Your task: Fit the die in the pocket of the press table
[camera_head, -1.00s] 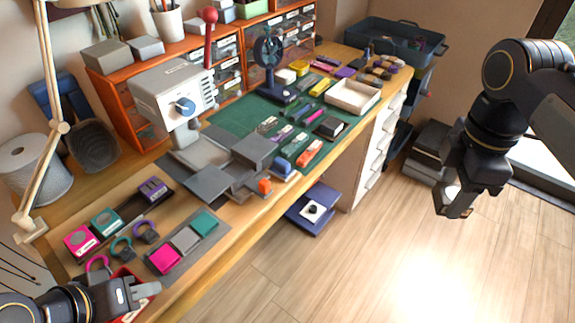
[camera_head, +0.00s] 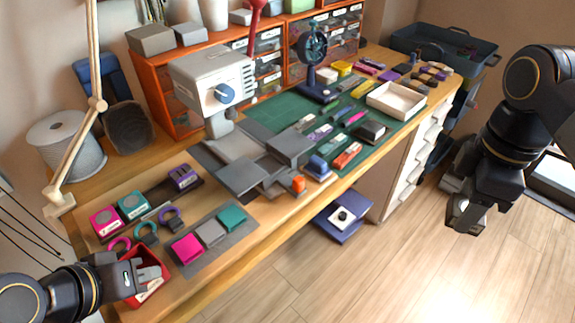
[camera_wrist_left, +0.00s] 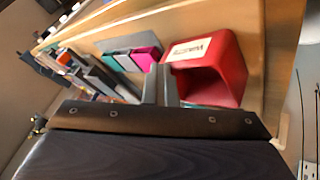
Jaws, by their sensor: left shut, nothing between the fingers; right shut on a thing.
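The press, a white box with a blue knob (camera_head: 212,82), stands over grey plates that form the press table (camera_head: 240,174). I cannot make out its pocket. Magenta (camera_head: 105,220), teal (camera_head: 132,204) and purple (camera_head: 181,176) blocks stand left of it; I cannot tell which thing is the die. My left gripper (camera_head: 150,270) is shut and empty at the bench's near left, over the red bin (camera_head: 138,291). In the left wrist view its fingers (camera_wrist_left: 160,84) are together beside the bin. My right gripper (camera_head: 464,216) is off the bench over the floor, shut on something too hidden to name.
A grey mat with magenta, grey and teal pieces (camera_head: 212,232) lies before the press. Coloured rings (camera_head: 145,232) lie to its left. A lamp arm (camera_head: 95,104) rises at the left. Small parts and a white tray (camera_head: 396,100) lie on the green mat. Open floor is at the right.

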